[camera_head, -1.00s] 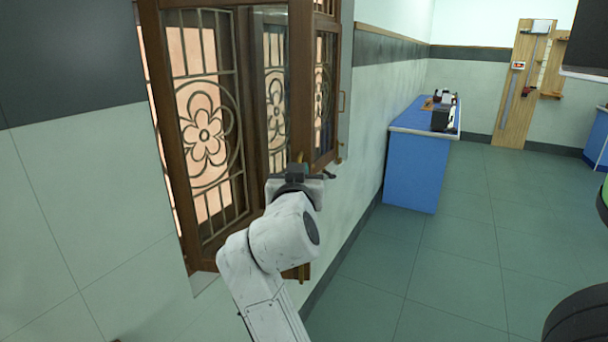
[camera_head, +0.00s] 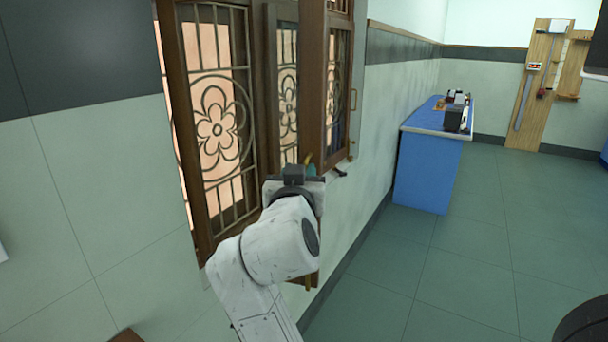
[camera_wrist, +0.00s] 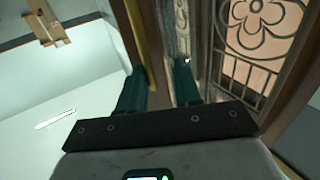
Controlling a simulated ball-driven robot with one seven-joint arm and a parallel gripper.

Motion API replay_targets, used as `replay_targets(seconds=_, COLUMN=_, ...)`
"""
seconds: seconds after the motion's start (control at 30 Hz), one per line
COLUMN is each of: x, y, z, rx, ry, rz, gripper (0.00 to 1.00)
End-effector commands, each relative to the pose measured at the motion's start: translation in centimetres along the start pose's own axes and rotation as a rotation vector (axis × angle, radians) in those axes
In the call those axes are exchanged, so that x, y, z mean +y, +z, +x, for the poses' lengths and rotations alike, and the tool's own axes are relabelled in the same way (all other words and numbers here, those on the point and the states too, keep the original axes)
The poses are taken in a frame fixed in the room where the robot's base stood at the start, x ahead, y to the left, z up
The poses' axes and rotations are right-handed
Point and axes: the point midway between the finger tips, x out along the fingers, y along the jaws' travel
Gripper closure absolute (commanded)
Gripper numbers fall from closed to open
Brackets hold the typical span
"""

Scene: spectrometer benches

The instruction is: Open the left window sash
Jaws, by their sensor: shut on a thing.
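The window in the wall has dark brown wooden frames and a flower-pattern metal grille (camera_head: 218,130). The left sash (camera_head: 312,70) stands at an angle out from the wall, its brown edge towards me. The exact contact is partly hidden. The right sash (camera_head: 338,90) has its own brass handle (camera_head: 353,100).
A blue bench (camera_head: 428,175) with small dark devices (camera_head: 457,115) stands along the wall beyond the window. A wooden panel (camera_head: 535,85) is on the far wall. The tiled floor (camera_head: 480,250) between is clear. A dark rounded thing is at the bottom right.

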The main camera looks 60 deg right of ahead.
Motion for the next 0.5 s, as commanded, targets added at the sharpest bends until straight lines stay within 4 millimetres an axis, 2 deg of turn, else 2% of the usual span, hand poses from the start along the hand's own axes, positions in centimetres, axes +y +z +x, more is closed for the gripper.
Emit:
replay_targets(seconds=0.03, x=-0.42, y=-0.05, z=-0.07, rx=0.002, ry=-0.012, rz=-0.001, gripper=0.72)
replay_targets(seconds=0.13, x=-0.31, y=-0.04, z=-0.05, rx=0.002, ry=-0.009, rz=0.0, gripper=0.64)
replay_targets(seconds=0.5, x=0.1, y=0.01, z=0.01, rx=0.0, ry=0.001, rz=0.001, gripper=0.64)
